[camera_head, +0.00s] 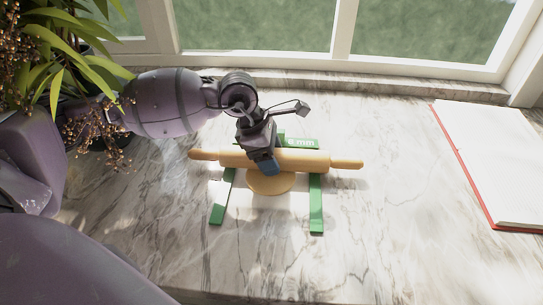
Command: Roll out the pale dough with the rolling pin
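The wooden rolling pin (305,160) lies crosswise on the marble counter, resting over two green guide strips (316,205) joined by a green bar marked in mm (302,143). The pale dough (270,185) is a flat round piece between the strips, its far part hidden under the pin. My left gripper (265,163) comes down on the middle of the pin, with a blue fingertip against its near side. It appears shut around the pin's barrel; the far finger is hidden. My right gripper is not in view.
An open book or pad with a red edge (497,165) lies at the right. A leafy plant (60,50) and dried brown sprigs (105,130) stand at the left, close to my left arm. A window sill (370,83) bounds the back. The front counter is clear.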

